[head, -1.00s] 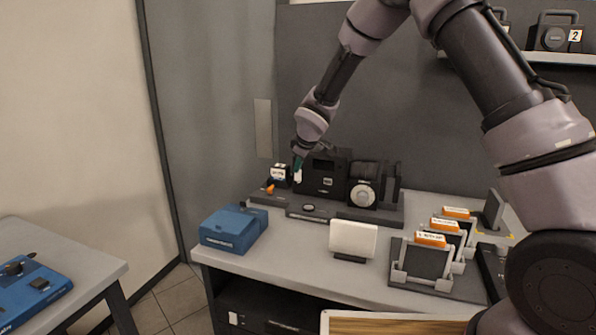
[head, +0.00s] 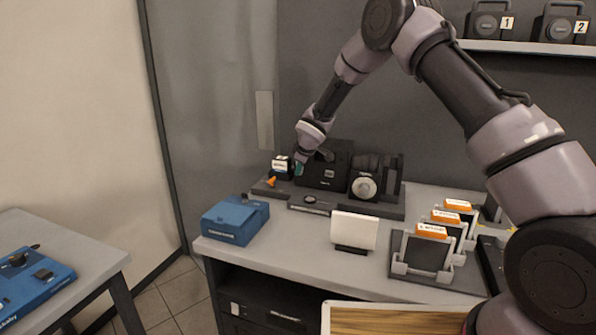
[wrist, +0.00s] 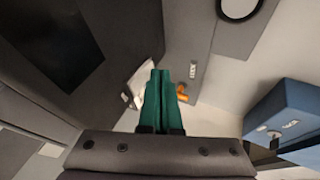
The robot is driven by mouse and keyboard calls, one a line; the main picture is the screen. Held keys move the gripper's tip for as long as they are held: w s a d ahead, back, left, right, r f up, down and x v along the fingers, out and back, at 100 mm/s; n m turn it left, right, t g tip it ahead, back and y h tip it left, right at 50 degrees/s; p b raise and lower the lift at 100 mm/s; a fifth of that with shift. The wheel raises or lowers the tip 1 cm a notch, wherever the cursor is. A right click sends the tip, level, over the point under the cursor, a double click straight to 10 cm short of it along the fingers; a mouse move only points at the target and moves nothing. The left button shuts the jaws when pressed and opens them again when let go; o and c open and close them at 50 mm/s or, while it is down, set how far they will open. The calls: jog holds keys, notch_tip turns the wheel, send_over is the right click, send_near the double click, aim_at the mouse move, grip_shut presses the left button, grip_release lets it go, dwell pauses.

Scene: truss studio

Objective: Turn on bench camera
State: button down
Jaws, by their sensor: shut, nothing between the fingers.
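A black bench unit stands at the back left of the bench, with a dark box body (head: 322,172) and a round pale dial (head: 363,188) at its right; I take it for the bench camera. At its left, a low dark base carries a small orange lever (head: 271,182) and a white-labelled block (head: 281,166). My gripper (head: 299,170) has green fingers, shut and empty, between that block and the box body. In the wrist view, the closed fingertips (wrist: 160,75) point past the orange lever (wrist: 182,92), which shows just to their right. Whether they touch anything is unclear.
A blue box (head: 236,220) sits at the bench's front left. A white panel on a stand (head: 354,231) and several orange-topped holders (head: 428,250) stand to the right. A shelf (head: 530,47) with numbered black cases is above. A side table (head: 85,250) is at left.

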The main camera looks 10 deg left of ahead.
jog(key=shift+w+d+f, duration=0.1)
jog(key=shift+w, duration=0.15)
dwell(0.3)
